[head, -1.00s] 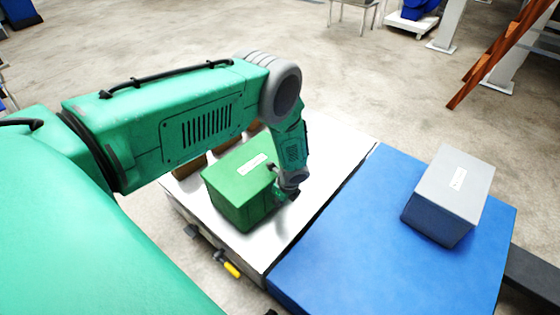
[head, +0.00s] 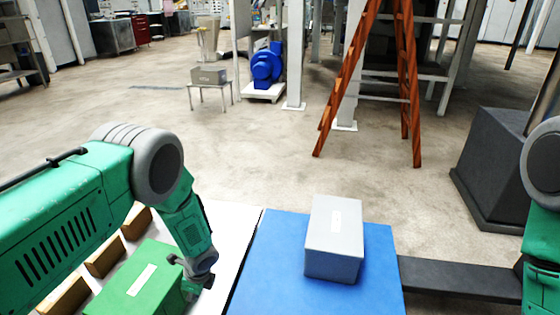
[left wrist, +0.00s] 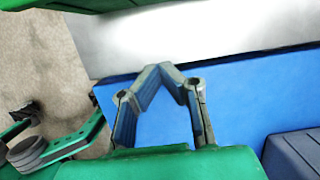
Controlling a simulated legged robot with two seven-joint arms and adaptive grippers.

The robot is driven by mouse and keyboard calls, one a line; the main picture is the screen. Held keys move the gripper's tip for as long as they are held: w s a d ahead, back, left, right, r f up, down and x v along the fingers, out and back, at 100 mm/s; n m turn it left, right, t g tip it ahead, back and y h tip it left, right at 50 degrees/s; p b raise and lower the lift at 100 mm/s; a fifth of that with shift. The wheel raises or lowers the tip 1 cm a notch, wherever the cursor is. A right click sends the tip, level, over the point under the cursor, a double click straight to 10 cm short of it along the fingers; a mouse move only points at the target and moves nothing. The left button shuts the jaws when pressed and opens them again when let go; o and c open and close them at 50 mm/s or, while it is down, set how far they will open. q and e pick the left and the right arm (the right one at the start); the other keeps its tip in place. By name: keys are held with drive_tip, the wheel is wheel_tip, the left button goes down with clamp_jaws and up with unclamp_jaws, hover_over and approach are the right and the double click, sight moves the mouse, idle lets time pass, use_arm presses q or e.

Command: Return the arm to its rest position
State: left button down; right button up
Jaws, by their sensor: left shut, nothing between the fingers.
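My left arm (head: 70,210) is green with a grey joint and reaches in from the left in the head view. My left gripper (head: 197,284) hangs at its end, beside the right side of the green box (head: 135,285), over the white surface. I cannot tell whether it touches the box. In the left wrist view my left gripper (left wrist: 160,70) has its fingertips together with nothing between them, over the blue surface (left wrist: 235,95). Part of my right arm (head: 545,170) shows at the right edge; its gripper is out of view.
A grey box (head: 335,240) stands on the blue surface (head: 270,270), right of the white surface (head: 232,220). Brown blocks (head: 105,257) lie left of the green box. A dark pedestal (head: 490,165) and a wooden ladder (head: 345,85) stand beyond. Open floor (head: 235,145) lies behind the surfaces.

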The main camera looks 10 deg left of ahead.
use_arm(q)
drive_tip(key=s+d+r+n+h+p, duration=0.1)
drive_tip(key=s+r+n+p, duration=0.2)
drive_tip(key=s+r+n, duration=0.3)
drive_tip(key=s+d+r+n+h+p, duration=0.1)
drive_tip(key=s+r+n+p, duration=0.3)
drive_tip(key=s, duration=0.9)
drive_tip(key=s+d+r+n+p, duration=0.3)
drive_tip(key=s+r+n+p, duration=0.1)
drive_tip(key=s+r+n, duration=0.3)
drive_tip(key=shift+s+d+r+n+t+h, duration=0.15)
drive_tip(key=shift+s+r+n+t+h, duration=0.2)
drive_tip(key=shift+s+r, duration=0.95)
drive_tip(key=shift+w+a, duration=0.1)
drive_tip(key=shift+a, duration=0.2)
